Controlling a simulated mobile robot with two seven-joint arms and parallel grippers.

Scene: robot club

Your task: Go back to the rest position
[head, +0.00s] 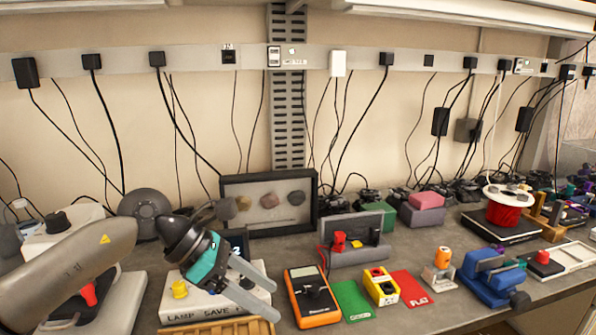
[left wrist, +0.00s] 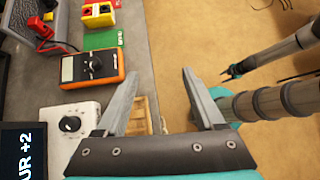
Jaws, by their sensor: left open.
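My left gripper (head: 273,297) reaches in from the left in the head view, over the front of the bench. Its two grey fingers are spread with nothing between them. In the left wrist view the open fingers (left wrist: 161,75) straddle the bench edge, with the bench to the left and the tan floor to the right. Grey arm links, which seem to be mine, show at the right of that view. A small dark tip there may be my right gripper, but its jaws cannot be made out. The head view does not show my right gripper.
A framed panel (head: 269,232) stands behind.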

